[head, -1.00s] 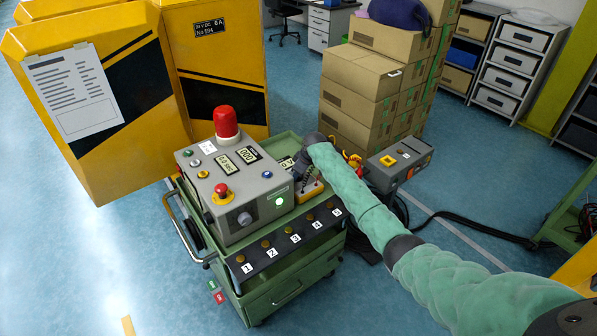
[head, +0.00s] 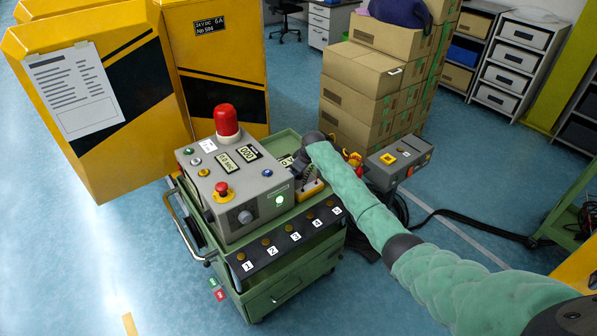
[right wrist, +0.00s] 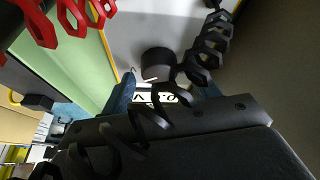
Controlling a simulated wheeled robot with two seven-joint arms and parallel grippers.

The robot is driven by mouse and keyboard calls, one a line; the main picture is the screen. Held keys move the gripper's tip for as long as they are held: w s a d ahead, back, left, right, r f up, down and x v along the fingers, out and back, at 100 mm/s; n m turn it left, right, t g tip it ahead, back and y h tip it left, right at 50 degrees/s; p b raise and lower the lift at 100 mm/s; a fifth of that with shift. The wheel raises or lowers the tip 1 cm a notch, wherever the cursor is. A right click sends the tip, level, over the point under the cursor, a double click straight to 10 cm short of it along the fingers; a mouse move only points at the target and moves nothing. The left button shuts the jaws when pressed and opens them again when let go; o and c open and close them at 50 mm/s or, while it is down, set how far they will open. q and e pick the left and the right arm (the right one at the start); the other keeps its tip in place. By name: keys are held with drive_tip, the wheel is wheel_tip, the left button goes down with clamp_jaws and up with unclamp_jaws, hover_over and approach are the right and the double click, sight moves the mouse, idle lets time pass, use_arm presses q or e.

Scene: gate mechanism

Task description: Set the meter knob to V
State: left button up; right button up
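The meter (head: 312,189) is a small yellow-edged box on the green cart, beside the grey control box. My right arm's wrist and gripper (head: 306,178) are over it and hide most of its face. In the right wrist view, a dark round knob (right wrist: 157,64) stands on the meter's grey face (right wrist: 140,25). A white label strip (right wrist: 165,97) with dark letters is partly covered, and I cannot tell which letter the knob points to. My right gripper's fingertips (right wrist: 163,92) are apart, one on each side near the knob. Contact is unclear. My left gripper is out of view.
Black coiled leads (right wrist: 205,50) and red coiled leads (right wrist: 75,20) cross close to the gripper. The grey control box (head: 240,190) with a red beacon (head: 227,121) stands left of the meter. Another grey box (head: 398,163) is at right. Cartons (head: 365,95) stand behind.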

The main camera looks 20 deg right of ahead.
drive_tip(key=shift+s+d+r+b, duration=0.1)
drive_tip(key=shift+s+r+b, duration=0.1)
drive_tip(key=shift+r+b, duration=0.15)
drive_tip(key=b+v, duration=0.2)
drive_tip(key=v, duration=0.4)
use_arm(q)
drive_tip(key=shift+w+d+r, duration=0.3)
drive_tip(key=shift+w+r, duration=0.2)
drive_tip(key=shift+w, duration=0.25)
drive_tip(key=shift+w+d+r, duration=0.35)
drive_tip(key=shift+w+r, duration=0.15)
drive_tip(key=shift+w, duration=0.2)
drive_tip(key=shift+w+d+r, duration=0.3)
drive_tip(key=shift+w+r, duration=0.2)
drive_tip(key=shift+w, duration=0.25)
use_arm(e)
drive_tip(key=shift+s+r, duration=0.1)
drive_tip(key=shift+r, duration=0.35)
drive_tip(key=shift+f, duration=0.1)
